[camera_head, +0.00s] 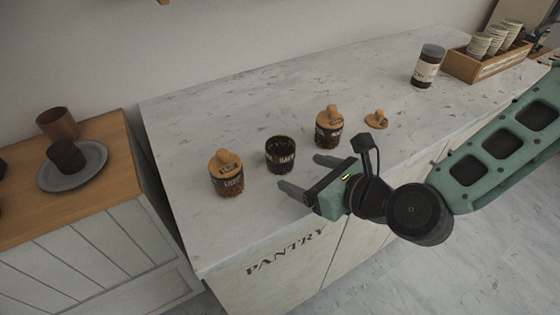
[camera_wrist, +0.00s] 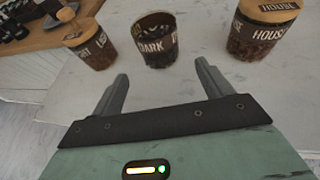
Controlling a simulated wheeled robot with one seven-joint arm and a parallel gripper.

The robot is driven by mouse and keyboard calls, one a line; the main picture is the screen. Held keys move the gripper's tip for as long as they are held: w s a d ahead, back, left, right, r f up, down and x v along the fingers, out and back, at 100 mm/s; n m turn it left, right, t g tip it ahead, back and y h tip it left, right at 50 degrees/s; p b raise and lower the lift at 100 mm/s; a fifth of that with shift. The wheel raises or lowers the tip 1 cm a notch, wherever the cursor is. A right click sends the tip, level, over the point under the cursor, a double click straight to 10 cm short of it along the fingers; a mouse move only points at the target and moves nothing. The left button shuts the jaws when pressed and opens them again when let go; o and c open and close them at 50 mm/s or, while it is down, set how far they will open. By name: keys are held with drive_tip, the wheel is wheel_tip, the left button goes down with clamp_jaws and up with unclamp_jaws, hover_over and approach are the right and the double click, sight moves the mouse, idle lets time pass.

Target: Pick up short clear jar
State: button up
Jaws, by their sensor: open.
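Three short clear jars with dark contents stand in a row on the marble counter. The "DARK" jar (camera_head: 280,157) has no lid and is in the middle; it also shows in the wrist view (camera_wrist: 157,47). The "LIGHT" jar (camera_head: 228,184) with a wooden knob lid is to its left. The "HOUSE" jar (camera_head: 328,134), also lidded, is to its right. My gripper (camera_head: 301,172) is open and empty, its fingers pointing towards the "DARK" jar. In the wrist view, the fingertips (camera_wrist: 162,72) lie on either side below that jar, apart from it.
A loose wooden lid (camera_head: 376,120) lies right of the "HOUSE" jar. A taller dark-lidded jar (camera_head: 427,68) and a wooden crate (camera_head: 462,66) of paper cups stand farther right. A lower wooden cabinet (camera_head: 110,170) at left holds a plate (camera_head: 48,178) and cups. The counter behind the jars is clear.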

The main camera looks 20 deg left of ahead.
sight(290, 164)
drive_tip(key=shift+r+p+x, duration=0.15)
drive_tip(key=shift+p+x, duration=0.2)
drive_tip(key=shift+x, duration=1.35)
drive_tip(key=shift+r+p+x, duration=0.15)
drive_tip(key=shift+p+x, duration=0.2)
drive_tip(key=shift+x, duration=1.35)
drive_tip(key=shift+w, duration=0.1)
drive_tip(key=c, duration=1.2)
